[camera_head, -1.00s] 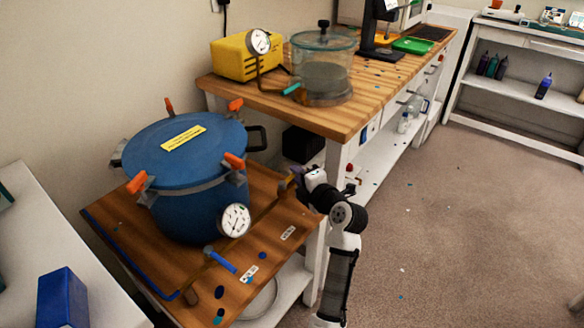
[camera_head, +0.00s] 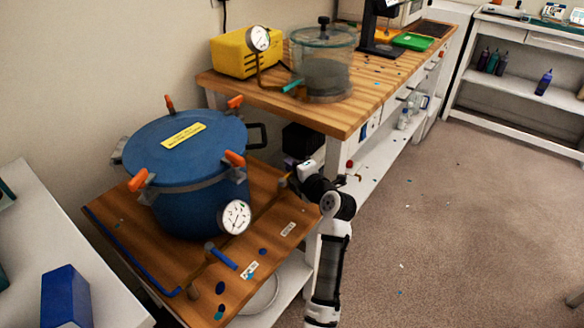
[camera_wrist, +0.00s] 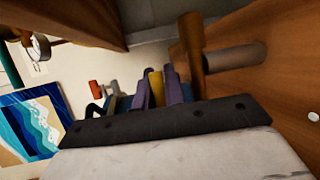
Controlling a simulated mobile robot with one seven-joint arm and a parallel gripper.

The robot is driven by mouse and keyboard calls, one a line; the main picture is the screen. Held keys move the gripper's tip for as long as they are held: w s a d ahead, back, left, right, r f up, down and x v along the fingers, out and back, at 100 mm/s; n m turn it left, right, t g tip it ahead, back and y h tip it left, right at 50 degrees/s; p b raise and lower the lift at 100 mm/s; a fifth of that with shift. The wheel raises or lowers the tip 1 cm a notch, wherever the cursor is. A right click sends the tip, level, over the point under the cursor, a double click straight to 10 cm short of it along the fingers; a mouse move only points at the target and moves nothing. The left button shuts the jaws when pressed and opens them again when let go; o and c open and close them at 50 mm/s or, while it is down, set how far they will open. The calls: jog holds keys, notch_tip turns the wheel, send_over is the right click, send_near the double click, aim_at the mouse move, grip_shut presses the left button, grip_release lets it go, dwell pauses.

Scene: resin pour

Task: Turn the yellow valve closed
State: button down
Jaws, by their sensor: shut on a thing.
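The yellow valve's handle (camera_wrist: 156,88) shows in the wrist view as a narrow yellow piece between the two purple fingers of my gripper (camera_wrist: 159,84). The fingers are shut on it. A brown pipe (camera_wrist: 191,58) stands right beside the fingers. In the head view my gripper (camera_head: 289,182) is at the right end of the pipe on the low wooden table (camera_head: 272,208). Only a small yellow bit of the valve (camera_head: 282,183) shows there; my wrist hides most of it, so its exact angle cannot be told.
A blue pressure pot (camera_head: 190,205) with orange clamps stands left of my gripper, with a gauge (camera_head: 235,217) and a blue-handled valve (camera_head: 222,257) in front. A taller workbench (camera_head: 340,125) stands close behind. Open floor (camera_head: 450,230) lies to the right.

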jog(key=shift+s+d, duration=0.1)
jog(key=shift+s+d+m+t+h+b, duration=0.15)
jog(key=shift+d+m+t+h, duration=0.15)
jog(key=shift+m+h, duration=0.45)
jog(key=shift+s+d+m+t+h+b, duration=0.2)
jog(key=shift+m+t+h, duration=0.2)
jog(key=shift+m+h, duration=0.35)
jog(key=shift+s+d+m+g+h+p, duration=0.2)
jog(key=shift+s+d+m+h+p, duration=0.4)
jog(key=shift+m+h, duration=1.25)
jog(key=shift+s+d+m+g+h+p, duration=0.3)
jog(key=shift+s+m+h, duration=0.75)
jog(key=shift+h, duration=1.45)
jog(key=shift+s+d+m+g+h+p, duration=0.1)
jog(key=shift+s+d+m+h+p, duration=0.45)
jog(key=shift+m+h, duration=1.4)
jog(key=shift+n, duration=0.25)
jog(key=c, duration=1.8)
grip_release()
jog(key=shift+o, duration=0.3)
jog(key=shift+h, duration=0.3)
